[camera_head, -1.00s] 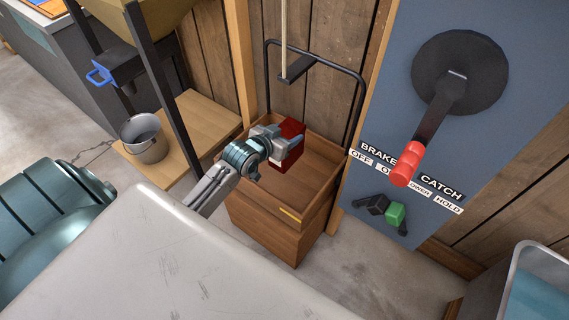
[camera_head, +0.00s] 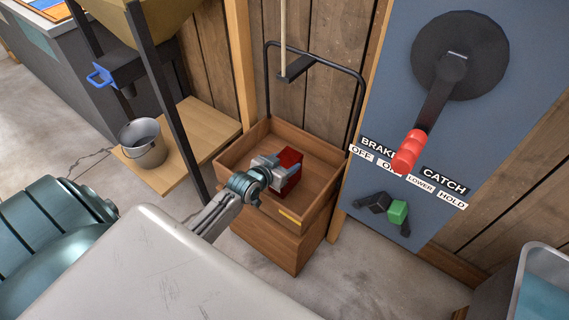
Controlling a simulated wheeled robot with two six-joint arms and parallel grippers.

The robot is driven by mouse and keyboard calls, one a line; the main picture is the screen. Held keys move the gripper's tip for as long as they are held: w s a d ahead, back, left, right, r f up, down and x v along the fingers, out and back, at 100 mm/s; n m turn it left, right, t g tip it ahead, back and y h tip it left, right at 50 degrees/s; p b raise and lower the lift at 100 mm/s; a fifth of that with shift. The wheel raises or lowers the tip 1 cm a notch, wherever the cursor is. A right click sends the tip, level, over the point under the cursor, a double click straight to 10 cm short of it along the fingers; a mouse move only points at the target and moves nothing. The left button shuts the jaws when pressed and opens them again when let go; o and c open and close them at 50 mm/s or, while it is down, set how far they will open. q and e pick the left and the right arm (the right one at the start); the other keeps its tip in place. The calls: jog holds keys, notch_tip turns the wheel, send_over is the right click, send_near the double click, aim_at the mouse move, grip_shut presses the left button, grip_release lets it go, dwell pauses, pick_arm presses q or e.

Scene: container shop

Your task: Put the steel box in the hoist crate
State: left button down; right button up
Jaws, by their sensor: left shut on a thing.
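The steel box (camera_head: 291,159) shows as a dark red block in my left gripper (camera_head: 278,172). The gripper is shut on it and reaches in over the near left wall of the hoist crate. The hoist crate (camera_head: 325,200) is an open wooden box with a black hoop frame and a rope above it. The steel box is within the crate's walls, low in the opening. I cannot tell whether it touches the crate floor, as the gripper hides its near side. My right gripper is not in view.
A blue panel at the right carries a red-handled lever (camera_head: 411,150) and a green-knobbed catch (camera_head: 397,211). A metal bucket (camera_head: 143,143) stands on a wooden platform (camera_head: 205,132) at the left. A dark post (camera_head: 165,95) rises left of the crate.

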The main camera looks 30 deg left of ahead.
pick_arm(q)
jog(key=shift+c, duration=2.1)
grip_release()
jog(key=shift+r, duration=0.15)
jog(key=p+v, duration=0.3)
jog(key=v, duration=0.9)
jog(key=s+d+r+g, duration=0.1)
jog(key=s+d+g, duration=0.2)
jog(key=s+d, duration=0.2)
jog(key=s+d+g, duration=0.3)
jog(key=s+d, duration=0.2)
jog(key=s, duration=0.7)
jog(key=shift+r+g, duration=0.3)
jog(key=shift+r, duration=0.05)
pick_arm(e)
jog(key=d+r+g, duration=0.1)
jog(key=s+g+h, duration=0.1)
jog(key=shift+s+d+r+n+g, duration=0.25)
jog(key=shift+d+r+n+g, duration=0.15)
